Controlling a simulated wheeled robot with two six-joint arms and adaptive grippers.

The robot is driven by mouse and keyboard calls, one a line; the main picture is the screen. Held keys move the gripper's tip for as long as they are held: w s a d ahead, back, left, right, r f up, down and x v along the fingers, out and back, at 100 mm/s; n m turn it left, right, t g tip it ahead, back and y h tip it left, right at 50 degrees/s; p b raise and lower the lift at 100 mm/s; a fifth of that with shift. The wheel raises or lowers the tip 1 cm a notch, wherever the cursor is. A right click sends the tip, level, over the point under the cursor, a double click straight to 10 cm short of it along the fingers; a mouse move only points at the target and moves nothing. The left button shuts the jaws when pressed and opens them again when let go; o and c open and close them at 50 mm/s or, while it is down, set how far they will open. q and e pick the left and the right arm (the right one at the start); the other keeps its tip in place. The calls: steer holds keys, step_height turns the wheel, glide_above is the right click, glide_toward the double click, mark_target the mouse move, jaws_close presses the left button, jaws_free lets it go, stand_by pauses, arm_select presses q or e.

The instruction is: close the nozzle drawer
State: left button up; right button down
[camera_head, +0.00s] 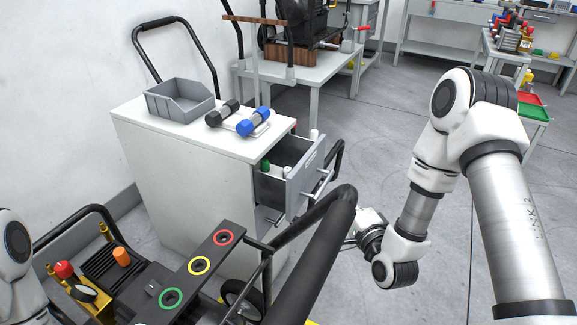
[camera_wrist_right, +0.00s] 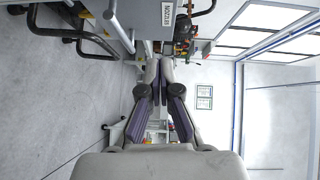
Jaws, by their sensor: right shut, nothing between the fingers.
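The nozzle drawer (camera_head: 304,177) stands pulled out of the front of the white cabinet (camera_head: 160,160), with a green-topped item and a white item showing inside. In the right wrist view its front carries a NOZZLES label (camera_wrist_right: 168,13), at the top edge, with a metal bar handle (camera_wrist_right: 119,24) beside it. My right gripper (camera_wrist_right: 160,66) is shut and empty, its fingertips apart from the drawer front. My left gripper is out of view.
A grey bin (camera_head: 180,100) and black and blue rollers (camera_head: 254,121) sit on the cabinet top. A bar with coloured rings (camera_head: 200,265) is at lower left.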

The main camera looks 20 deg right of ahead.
steer(key=w+r+m, duration=0.1)
steer(key=b, duration=0.1)
glide_toward(310, 157)
steer(key=w+d, duration=0.3)
steer(key=shift+w+a+f+t+b, duration=0.2)
steer(key=shift+w+a, duration=0.25)
steer(key=shift+w, duration=0.15)
steer(key=shift+w+a+f+t+b, duration=0.1)
steer(key=shift+w+a+f+b, duration=0.1)
steer(key=shift+w+a, duration=0.35)
steer(key=shift+w+a+r, duration=0.1)
steer(key=shift+w+a, duration=0.1)
steer(key=shift+w, duration=0.3)
steer(key=w+a+b, duration=0.1)
steer(key=w+a, duration=0.4)
steer(key=w, duration=0.1)
steer(key=shift+a, duration=0.35)
steer(key=shift+w, duration=0.15)
